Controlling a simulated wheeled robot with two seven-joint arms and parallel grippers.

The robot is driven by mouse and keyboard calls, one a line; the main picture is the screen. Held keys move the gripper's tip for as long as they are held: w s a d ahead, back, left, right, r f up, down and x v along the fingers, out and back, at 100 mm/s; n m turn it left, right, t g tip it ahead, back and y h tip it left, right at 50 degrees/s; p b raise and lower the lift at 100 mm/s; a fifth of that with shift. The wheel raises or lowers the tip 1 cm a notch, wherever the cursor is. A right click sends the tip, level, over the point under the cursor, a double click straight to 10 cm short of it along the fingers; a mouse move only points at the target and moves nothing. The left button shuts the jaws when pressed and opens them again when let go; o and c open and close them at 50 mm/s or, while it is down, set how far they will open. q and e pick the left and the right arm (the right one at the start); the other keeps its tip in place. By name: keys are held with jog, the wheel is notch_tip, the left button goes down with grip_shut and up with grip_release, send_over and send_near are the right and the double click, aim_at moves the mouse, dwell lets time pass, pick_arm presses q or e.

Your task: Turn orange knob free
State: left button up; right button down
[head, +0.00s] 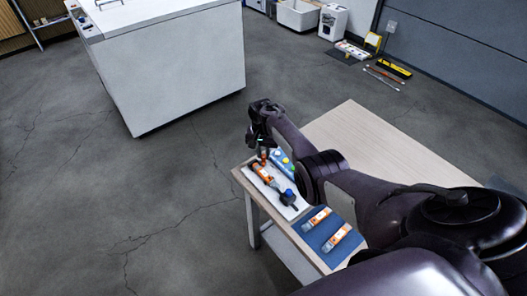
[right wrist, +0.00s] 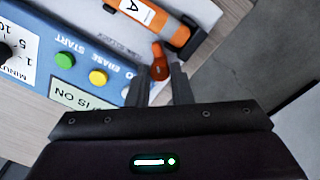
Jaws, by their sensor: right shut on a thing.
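The orange knob (right wrist: 158,54) shows in the right wrist view as a red-orange lever-like piece beside an orange cylinder (right wrist: 160,22) with a white label marked A. My right gripper (right wrist: 161,80) is shut on the knob, with its two dark fingers at the knob's lower end. In the head view my right gripper (head: 263,154) is over the far left corner of the table, and the knob is mostly hidden there. The orange cylinder (head: 265,174) lies on a white mat or tray below it. My left gripper is not in view.
A blue panel (right wrist: 88,58) with green and yellow buttons sits next to the knob. A dark blue clamp-like piece (head: 288,196) is at the cylinder's near end. Two orange-and-white tubes (head: 317,219) lie on a blue mat (head: 324,237). The wooden tabletop (head: 350,130) is clear behind my arm.

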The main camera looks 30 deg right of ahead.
aim_at(263, 156)
jog(key=n, duration=0.4)
jog(key=shift+n, duration=0.3)
jog(key=shift+n+p, duration=0.3)
jog(key=shift+n, duration=1.7)
jog(key=c, duration=1.3)
grip_release()
notch_tip(263, 156, up, 6)
jog(key=shift+a+r+p, duration=0.1)
jog(key=shift+r+p, duration=0.15)
jog(key=shift+p, duration=0.65)
jog(key=shift+r, duration=0.65)
